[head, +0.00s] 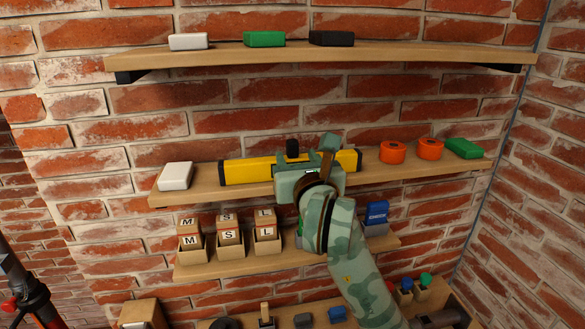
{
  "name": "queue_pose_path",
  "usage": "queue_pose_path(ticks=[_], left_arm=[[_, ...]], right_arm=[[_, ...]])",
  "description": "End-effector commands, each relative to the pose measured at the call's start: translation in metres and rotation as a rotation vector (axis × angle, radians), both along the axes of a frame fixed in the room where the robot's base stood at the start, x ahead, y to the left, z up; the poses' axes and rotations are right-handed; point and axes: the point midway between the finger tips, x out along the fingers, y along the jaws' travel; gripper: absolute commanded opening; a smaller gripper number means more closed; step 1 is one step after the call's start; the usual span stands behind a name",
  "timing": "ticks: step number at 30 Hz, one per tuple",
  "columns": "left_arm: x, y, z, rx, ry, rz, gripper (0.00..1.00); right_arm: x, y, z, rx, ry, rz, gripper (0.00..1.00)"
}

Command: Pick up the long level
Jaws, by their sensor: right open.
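The long level (248,172) is a yellow bar with dark markings, lying lengthwise on the middle wooden shelf (205,190). Its middle is partly hidden behind my right gripper (310,150). That gripper is open, and its camouflage-green arm reaches up from the lower right. One dark finger and one green finger show at the level's middle. I cannot tell whether they touch it. My left gripper is not in view.
A white box (175,176) stands left of the level; two orange rolls (392,152) and a green box (464,148) stand right. The upper shelf (400,55) hangs above with three small boxes. Labelled bins (229,246) stand on the shelf below.

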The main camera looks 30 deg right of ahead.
Motion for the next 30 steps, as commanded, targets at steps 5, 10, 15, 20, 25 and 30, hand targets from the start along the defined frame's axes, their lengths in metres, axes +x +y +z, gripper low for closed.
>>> queue_pose_path(ticks=[5,10,15,20,25,30], left_arm=[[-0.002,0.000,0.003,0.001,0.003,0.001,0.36],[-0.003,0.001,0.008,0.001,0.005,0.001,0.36],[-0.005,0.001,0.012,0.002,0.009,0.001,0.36],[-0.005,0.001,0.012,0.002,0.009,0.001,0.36],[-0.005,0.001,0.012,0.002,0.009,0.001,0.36],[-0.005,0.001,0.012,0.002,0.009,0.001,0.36]], right_arm=[[0.015,-0.004,0.000,0.000,0.001,0.000,0.47],[0.038,-0.010,0.001,0.000,0.002,-0.002,0.47],[0.062,-0.017,0.001,0.000,0.000,-0.002,0.47],[0.067,-0.018,-0.001,0.000,-0.001,0.000,0.47],[0.067,-0.018,-0.001,0.000,0.000,0.000,0.33],[0.067,-0.017,-0.001,0.000,0.000,0.000,0.00]])
